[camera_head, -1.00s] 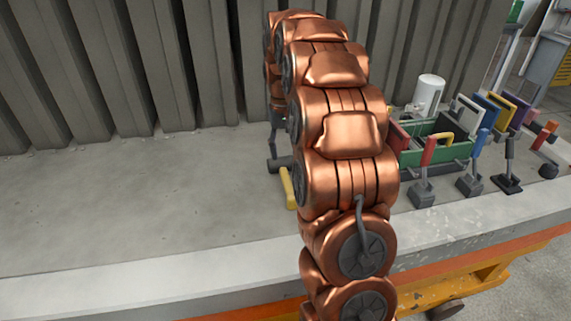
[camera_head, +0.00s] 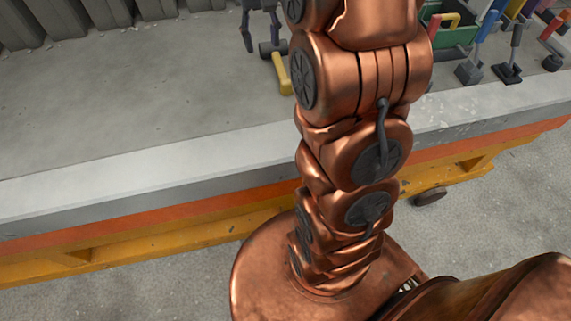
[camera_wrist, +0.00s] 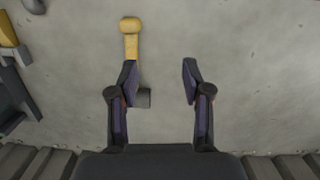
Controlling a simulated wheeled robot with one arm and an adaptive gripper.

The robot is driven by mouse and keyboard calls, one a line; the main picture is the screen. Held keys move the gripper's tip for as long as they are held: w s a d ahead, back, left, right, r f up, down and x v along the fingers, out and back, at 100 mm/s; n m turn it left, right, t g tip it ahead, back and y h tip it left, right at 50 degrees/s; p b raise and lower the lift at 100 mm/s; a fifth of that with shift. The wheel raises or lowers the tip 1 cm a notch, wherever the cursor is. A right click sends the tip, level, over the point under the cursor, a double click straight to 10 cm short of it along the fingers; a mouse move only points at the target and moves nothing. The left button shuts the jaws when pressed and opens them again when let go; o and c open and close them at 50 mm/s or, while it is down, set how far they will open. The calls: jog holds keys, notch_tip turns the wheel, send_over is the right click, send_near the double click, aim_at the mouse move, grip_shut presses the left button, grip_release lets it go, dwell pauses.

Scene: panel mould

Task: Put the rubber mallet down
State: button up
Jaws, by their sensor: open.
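The rubber mallet (camera_head: 281,72) has a yellow handle and a dark head, and it lies on the grey concrete surface just left of my arm in the head view. It also shows in the wrist view (camera_wrist: 131,42), with the handle pointing up the picture and the head partly hidden behind the left finger. My gripper (camera_wrist: 159,72) is open, with a wide gap of bare concrete between its fingers. The left finger overlaps the mallet in that view; I cannot tell whether they touch. In the head view my gripper (camera_head: 262,28) is partly cut off at the top.
A green crate (camera_head: 453,38) and several upright coloured-handled tools (camera_head: 470,68) stand to the right of my arm. Grey ribbed panels (camera_head: 60,20) line the back. The concrete left of the mallet is clear. The slab's front edge (camera_head: 150,165) runs above an orange frame.

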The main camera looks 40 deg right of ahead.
jog(key=s+a+f+n, duration=0.1)
jog(key=s+a, duration=0.3)
jog(key=s, duration=0.5)
jog(key=s+a+f+n, duration=0.1)
jog(key=s+a+f, duration=0.2)
jog(key=s, duration=0.6)
jog(key=s+a+f+n, duration=0.1)
jog(key=s+a+f, duration=0.1)
jog(key=s+a, duration=0.4)
jog(key=s, duration=0.3)
jog(key=shift+a+f, duration=0.3)
jog(key=shift+a, duration=0.05)
notch_tip(320, 180, up, 8)
jog(key=p, duration=0.7)
jog(key=shift+f, duration=0.25)
jog(key=shift+c, duration=0.7)
